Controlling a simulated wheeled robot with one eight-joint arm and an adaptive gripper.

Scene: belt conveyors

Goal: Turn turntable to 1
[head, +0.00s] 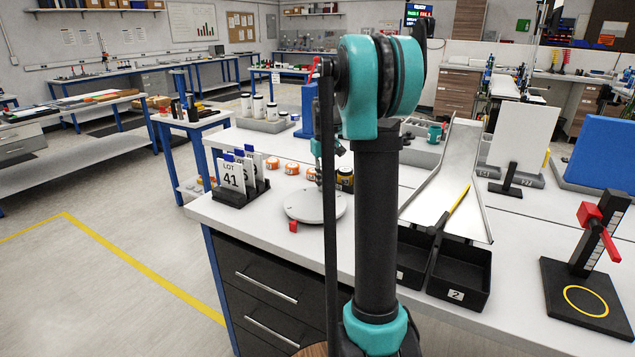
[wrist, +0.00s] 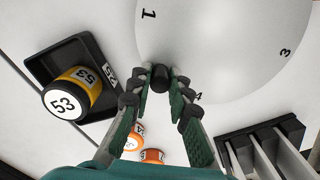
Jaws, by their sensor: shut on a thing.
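The turntable is a pale round disc (head: 303,206) on the near left part of the bench, partly behind my arm in the head view. In the wrist view the disc (wrist: 225,45) fills the upper right, with a 1 at upper left, a 3 at right and a 4 near its lower edge. A small dark knob (wrist: 160,74) stands near the disc's rim. My gripper (wrist: 159,84) is shut on this knob, its fingertips on either side of it. A small red block (head: 293,226) sits at the disc's front edge.
A LOT 41 card rack (head: 240,185) stands left of the turntable. Black bins (head: 460,275) are on the right.

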